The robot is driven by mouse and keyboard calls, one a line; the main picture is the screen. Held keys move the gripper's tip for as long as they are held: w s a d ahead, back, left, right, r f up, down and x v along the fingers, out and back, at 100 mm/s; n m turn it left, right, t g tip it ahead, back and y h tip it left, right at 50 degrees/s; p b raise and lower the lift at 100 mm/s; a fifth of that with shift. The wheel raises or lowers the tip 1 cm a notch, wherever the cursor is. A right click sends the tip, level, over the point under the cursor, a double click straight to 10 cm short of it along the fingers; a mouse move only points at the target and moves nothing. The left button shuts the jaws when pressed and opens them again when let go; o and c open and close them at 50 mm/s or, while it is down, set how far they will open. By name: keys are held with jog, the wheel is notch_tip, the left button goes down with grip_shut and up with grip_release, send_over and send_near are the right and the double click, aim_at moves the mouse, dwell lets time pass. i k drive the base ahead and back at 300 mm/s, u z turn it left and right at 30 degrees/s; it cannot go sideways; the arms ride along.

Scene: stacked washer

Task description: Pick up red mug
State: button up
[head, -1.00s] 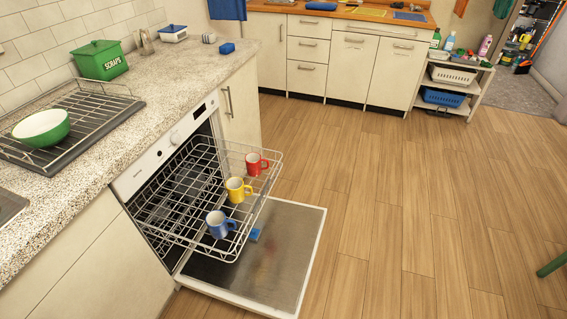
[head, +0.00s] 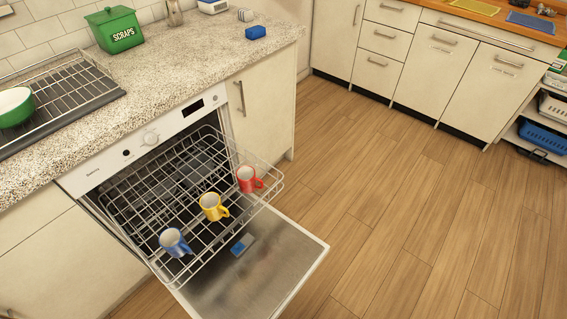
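The red mug (head: 247,180) stands in the pulled-out upper rack (head: 150,188) of the open dishwasher, near the rack's right front corner. Its handle points right. A yellow mug (head: 211,207) stands to its lower left, and a blue mug (head: 173,242) stands further to the lower left. The three mugs form a row along the outer part of the rack, apart from each other. My gripper is not in view.
The dishwasher door (head: 255,275) is folded down below the rack, with a blue piece on it. The speckled counter (head: 190,75) above holds a green scraps bin (head: 119,30), a green bowl (head: 14,106) on a drying rack and a blue sponge (head: 256,32). Wooden floor (head: 420,220) to the right is clear.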

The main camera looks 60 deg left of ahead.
aim_at(246, 175)
jog(key=i, duration=2.15)
jog(key=u, duration=3.5)
jog(key=i, duration=0.5)
jog(key=u, duration=0.05)
